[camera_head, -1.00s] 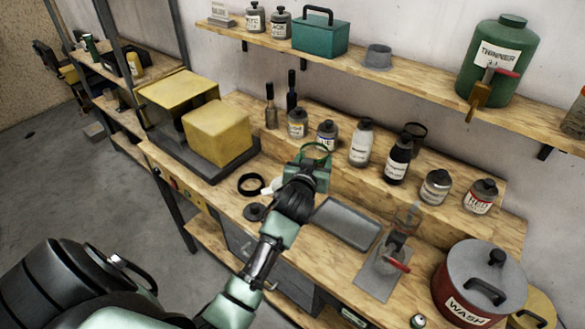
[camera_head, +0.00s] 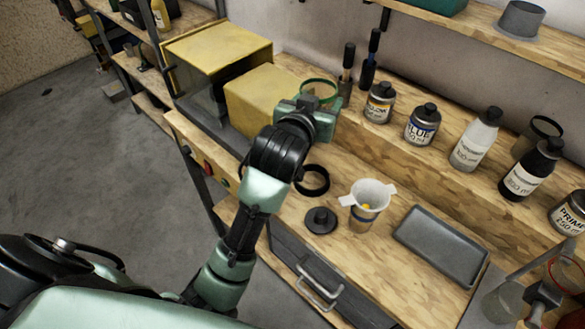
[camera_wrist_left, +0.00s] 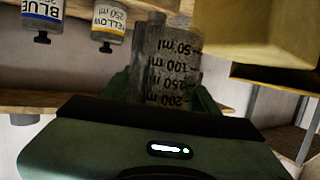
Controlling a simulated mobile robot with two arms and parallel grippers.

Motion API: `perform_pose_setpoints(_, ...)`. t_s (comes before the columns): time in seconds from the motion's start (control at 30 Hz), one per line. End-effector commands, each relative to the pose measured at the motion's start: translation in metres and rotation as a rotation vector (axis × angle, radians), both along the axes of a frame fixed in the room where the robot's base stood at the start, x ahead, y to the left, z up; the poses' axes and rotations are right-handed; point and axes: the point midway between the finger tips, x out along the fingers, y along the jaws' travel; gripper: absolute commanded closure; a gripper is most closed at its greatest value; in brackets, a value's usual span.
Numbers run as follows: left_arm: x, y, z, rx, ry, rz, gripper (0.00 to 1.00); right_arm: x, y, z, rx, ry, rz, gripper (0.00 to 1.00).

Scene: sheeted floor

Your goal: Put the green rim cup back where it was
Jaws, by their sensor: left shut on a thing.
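The green rim cup (camera_head: 319,86) is a clear cup with a green rim, seen in the head view at the near side of the brushes. My left gripper (camera_head: 308,108) is shut on it and hides most of its body. The left wrist view shows the cup's clear wall with ml marks (camera_wrist_left: 172,65) between the fingers, upside down in that picture. The cup looks upright, beside the yellow box. I cannot tell whether its base touches anything. My right gripper is not in view.
A yellow block (camera_head: 262,100) stands just left of the cup. Yellow (camera_head: 379,104) and blue (camera_head: 422,127) bottles stand on the raised ledge to its right. A black ring (camera_head: 312,180), a black lid (camera_head: 321,220), a strainer cup (camera_head: 367,205) and a grey tray (camera_head: 440,244) lie nearer.

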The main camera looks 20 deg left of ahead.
Motion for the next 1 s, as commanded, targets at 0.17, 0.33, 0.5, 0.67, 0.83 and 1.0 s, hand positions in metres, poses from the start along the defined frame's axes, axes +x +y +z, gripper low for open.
perform_pose_setpoints(0.17,-0.002,-0.001,-0.039,0.003,0.01,-0.002,1.0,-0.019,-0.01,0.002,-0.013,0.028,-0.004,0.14)
perform_pose_setpoints(0.33,-0.002,-0.001,-0.086,0.003,0.01,-0.002,1.0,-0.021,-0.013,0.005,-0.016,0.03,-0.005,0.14)
perform_pose_setpoints(0.5,-0.002,0.0,-0.127,0.002,0.007,-0.001,1.0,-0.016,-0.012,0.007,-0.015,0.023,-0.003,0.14)
perform_pose_setpoints(0.67,-0.001,-0.001,-0.148,0.001,0.003,0.0,1.0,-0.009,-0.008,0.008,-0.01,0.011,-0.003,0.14)
perform_pose_setpoints(0.83,-0.002,-0.001,-0.164,0.001,0.004,-0.001,1.0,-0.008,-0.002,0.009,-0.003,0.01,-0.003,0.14)
perform_pose_setpoints(1.0,-0.001,-0.001,-0.19,0.001,0.003,0.0,1.0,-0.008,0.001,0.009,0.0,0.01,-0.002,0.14)
